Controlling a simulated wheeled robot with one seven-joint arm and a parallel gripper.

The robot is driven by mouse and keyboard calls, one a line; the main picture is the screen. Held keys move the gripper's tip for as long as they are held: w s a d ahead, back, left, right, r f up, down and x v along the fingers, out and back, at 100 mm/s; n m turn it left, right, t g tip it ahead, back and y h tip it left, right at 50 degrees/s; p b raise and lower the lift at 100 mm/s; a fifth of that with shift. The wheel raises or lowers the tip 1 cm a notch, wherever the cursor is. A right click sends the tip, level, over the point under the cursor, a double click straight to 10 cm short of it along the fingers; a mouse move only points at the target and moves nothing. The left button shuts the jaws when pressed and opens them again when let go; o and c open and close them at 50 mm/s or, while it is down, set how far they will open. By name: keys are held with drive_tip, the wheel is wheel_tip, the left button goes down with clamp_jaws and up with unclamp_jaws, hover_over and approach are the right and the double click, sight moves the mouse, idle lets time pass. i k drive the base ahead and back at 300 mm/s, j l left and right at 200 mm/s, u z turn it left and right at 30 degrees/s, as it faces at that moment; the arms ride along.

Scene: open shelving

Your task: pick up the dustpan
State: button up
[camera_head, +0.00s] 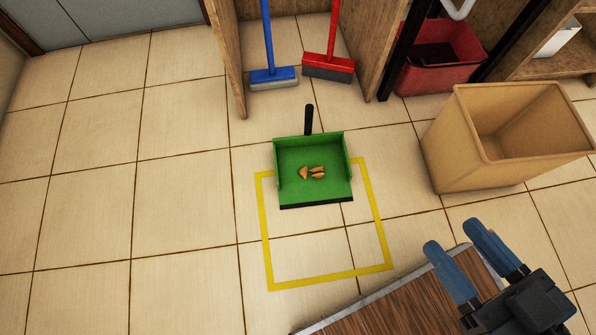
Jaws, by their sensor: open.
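The green dustpan (314,188) lies on the tiled floor, partly inside the yellow outlined square (386,252). Its black handle (309,119) points up and away from me at the back. Several small brown pieces (313,173) lie in the pan. My gripper (458,238) is at the lower right, with blue fingers apart and nothing between them. It is well to the right of the dustpan and nearer to me, not touching it.
A tan open bin (505,150) stands at the right. A blue broom (272,76) and a red broom (329,66) stand between wooden panels behind the dustpan. A red bucket (440,68) is at the back right. A brown wooden surface (400,302) lies below my gripper. Floor at left is clear.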

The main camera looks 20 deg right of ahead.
sight(328, 150)
drive_tip(key=j+u, duration=0.1)
drive_tip(key=u, duration=0.8)
drive_tip(key=i+j+u, duration=0.1)
drive_tip(key=u, duration=0.85)
drive_tip(key=i+u, duration=0.1)
drive_tip(key=u, duration=0.35)
drive_tip(key=i+z, duration=0.25)
drive_tip(key=i, duration=0.2)
drive_tip(key=i+z, duration=0.2)
drive_tip(key=i, duration=0.25)
drive_tip(key=i+j+z, duration=0.25)
drive_tip(key=i, duration=0.2)
drive_tip(key=i+j+z, duration=0.1)
drive_tip(key=i+z, duration=0.15)
drive_tip(key=i, duration=0.15)
drive_tip(key=i+l+z, duration=0.2)
drive_tip(key=i+z, duration=0.6)
drive_tip(key=i, duration=0.15)
drive_tip(key=i+j+z, duration=0.1)
drive_tip(key=i+z, duration=0.55)
drive_tip(key=i, duration=0.2)
drive_tip(key=i+j+z, duration=0.15)
drive_tip(key=i, duration=0.25)
drive_tip(key=i+j+z, duration=0.2)
drive_tip(key=i, duration=0.2)
drive_tip(key=z, duration=3.05)
